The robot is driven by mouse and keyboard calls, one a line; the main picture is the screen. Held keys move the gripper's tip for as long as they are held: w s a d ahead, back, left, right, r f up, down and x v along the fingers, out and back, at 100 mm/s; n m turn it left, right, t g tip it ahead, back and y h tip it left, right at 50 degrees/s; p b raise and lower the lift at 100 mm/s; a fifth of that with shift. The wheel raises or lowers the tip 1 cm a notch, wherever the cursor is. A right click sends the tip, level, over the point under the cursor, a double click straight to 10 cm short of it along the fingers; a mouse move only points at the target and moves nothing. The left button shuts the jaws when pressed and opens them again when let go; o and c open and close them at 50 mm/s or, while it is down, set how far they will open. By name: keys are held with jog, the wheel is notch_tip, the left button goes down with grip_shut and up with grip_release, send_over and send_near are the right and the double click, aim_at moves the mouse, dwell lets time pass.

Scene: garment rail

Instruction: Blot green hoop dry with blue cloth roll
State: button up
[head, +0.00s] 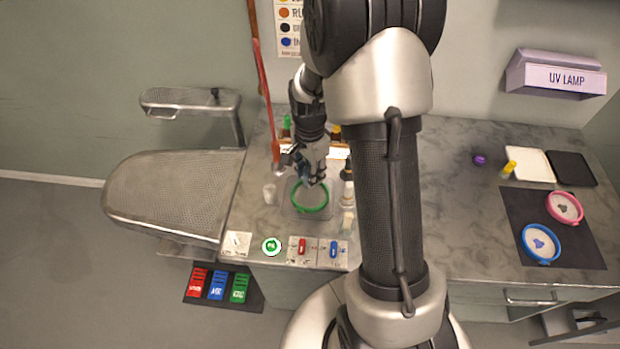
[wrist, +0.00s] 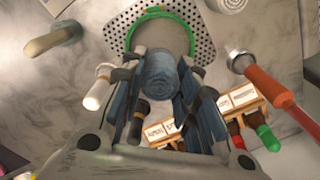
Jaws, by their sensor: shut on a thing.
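The green hoop (head: 310,209) lies flat on a grey perforated plate on the counter. Its green rim (wrist: 153,12) also shows at the top of the wrist view. My gripper (head: 310,180) points down at the hoop's back edge. In the wrist view my gripper (wrist: 160,95) is shut on the blue cloth roll (wrist: 160,70), which sits between the fingers with its end towards the hoop. The roll overlaps the hoop's near part in that view, and I cannot tell whether they touch. In the head view my gripper mostly hides the roll.
A clear cup (head: 269,194) stands left of the hoop, and a bottle (head: 347,188) stands close on the right. A red-handled tool (wrist: 270,85) and a wooden rack (wrist: 240,98) crowd the space near my fingers. Pink (head: 565,208) and blue (head: 540,243) hoops lie far right.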

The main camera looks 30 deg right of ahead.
jog(key=shift+f+b, duration=1.8)
jog(key=shift+f, duration=0.9)
jog(key=shift+f+b, duration=0.35)
jog(key=shift+f, duration=0.25)
jog(key=shift+r+p, duration=2.7)
jog(key=shift+r, duration=0.9)
